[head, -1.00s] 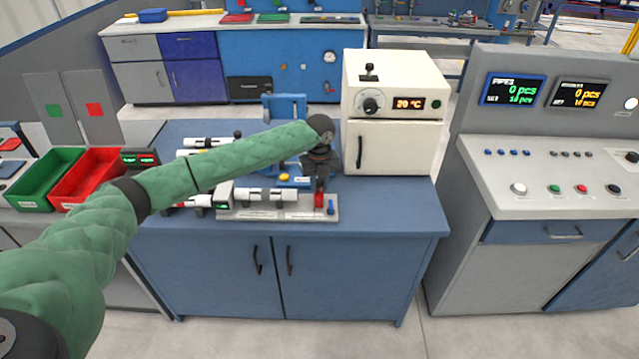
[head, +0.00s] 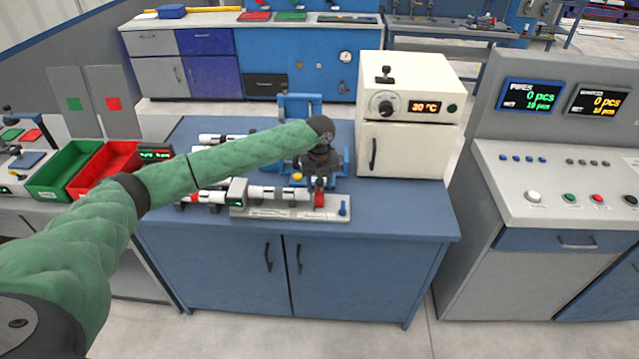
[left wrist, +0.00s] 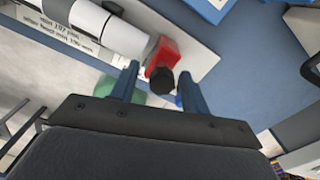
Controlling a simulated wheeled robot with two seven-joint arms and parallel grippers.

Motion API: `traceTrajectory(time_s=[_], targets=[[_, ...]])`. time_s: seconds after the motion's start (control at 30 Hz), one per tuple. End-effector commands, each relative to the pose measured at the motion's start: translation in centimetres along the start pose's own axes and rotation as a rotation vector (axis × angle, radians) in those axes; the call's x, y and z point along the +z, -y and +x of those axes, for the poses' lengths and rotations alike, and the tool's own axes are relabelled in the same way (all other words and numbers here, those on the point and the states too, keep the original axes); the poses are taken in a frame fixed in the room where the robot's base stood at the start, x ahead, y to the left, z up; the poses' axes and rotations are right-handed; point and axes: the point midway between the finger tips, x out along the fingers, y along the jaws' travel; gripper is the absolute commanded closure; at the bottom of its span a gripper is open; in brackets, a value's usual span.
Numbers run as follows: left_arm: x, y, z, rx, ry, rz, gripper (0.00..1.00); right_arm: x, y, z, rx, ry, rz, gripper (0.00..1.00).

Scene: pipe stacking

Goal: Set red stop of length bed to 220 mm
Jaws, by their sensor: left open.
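The length bed (head: 262,213) is a light grey rail on the blue bench, with a green-lit display at its left end. A white and grey pipe (head: 270,193) lies along it; its end shows in the left wrist view (left wrist: 115,32). The red stop (head: 319,200) stands just right of the pipe; in the left wrist view the red stop (left wrist: 163,54) carries a black knob (left wrist: 161,81). My left gripper (head: 318,178) is above the stop. In the left wrist view its open fingers (left wrist: 158,76) are on either side of the knob. Contact cannot be told. My right gripper is out of view.
A blue lever (head: 343,208) stands at the bed's right end. A cream oven (head: 408,120) is at the back right of the bench. Green (head: 58,178) and red (head: 88,183) bins are at the left. The bench's front right is clear.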

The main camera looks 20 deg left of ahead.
Motion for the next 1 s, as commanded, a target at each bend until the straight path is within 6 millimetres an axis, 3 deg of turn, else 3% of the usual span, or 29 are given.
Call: traceTrajectory(time_s=[0.17, 0.27, 0.6, 1.0], targets=[[0.0, 0.0, -0.7, -0.001, 0.001, 0.0, 0.54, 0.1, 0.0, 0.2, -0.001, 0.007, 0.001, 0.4], [0.1, 0.0, -1.9, -0.001, 0.002, 0.0, 0.54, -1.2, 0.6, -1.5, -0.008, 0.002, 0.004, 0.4], [0.1, 0.0, -6.7, -0.002, 0.001, 0.0, 0.54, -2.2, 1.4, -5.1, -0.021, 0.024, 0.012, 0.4], [0.1, -0.1, -7.8, -0.001, 0.0, 0.0, 0.54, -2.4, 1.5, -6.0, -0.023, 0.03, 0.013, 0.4]])
